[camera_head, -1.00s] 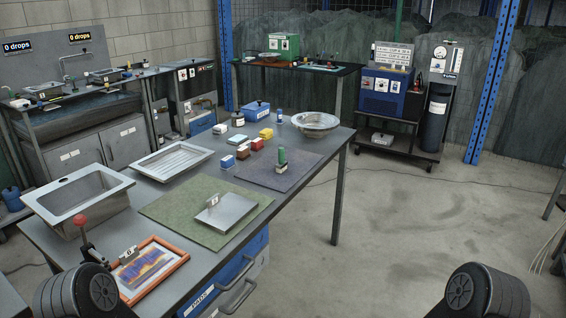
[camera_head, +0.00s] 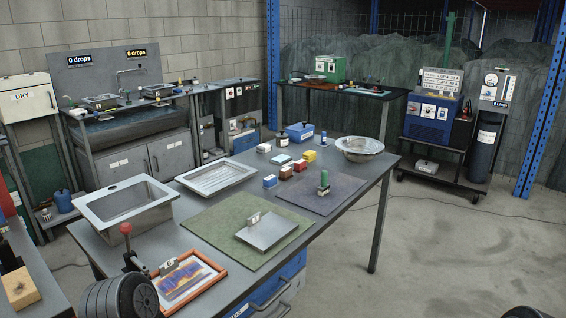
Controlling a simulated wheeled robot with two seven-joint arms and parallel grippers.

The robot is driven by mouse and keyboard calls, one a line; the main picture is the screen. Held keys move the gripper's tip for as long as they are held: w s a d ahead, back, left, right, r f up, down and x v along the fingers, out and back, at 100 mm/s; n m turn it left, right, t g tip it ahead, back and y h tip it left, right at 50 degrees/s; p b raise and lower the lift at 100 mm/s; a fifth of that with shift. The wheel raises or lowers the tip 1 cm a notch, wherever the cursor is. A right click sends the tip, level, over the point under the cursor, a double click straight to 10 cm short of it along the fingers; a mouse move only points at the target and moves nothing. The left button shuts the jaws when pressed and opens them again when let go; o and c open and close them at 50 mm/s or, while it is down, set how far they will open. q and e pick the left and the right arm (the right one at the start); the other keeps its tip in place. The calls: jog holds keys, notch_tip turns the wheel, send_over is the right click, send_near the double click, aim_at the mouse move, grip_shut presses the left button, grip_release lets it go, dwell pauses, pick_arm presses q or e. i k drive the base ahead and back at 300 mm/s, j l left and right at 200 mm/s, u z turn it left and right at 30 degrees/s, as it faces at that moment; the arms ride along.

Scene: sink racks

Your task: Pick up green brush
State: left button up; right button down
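An upright green-handled object (camera_head: 324,180) with a pale block-like base stands on the dark mat (camera_head: 345,190) at the right part of the grey table. It looks like the green brush, but it is too small to be sure. A smaller green item (camera_head: 127,95) lies at the sink unit on the left, too small to make out. Neither of my grippers is in view. Only dark ribbed parts of my arms show at the bottom left and the bottom right corner.
The grey table (camera_head: 375,180) holds a deep metal basin (camera_head: 95,208), a shallow tray (camera_head: 195,180), a green mat (camera_head: 200,228) with a metal plate, an orange frame (camera_head: 215,272), several small colored blocks and a metal bowl (camera_head: 378,152). Open floor (camera_head: 450,250) lies to the right.

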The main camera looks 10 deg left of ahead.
aim_at(323, 190)
jog(key=i+l, duration=1.1)
jog(key=i+l+u, duration=0.1)
jog(key=i+l, duration=1)
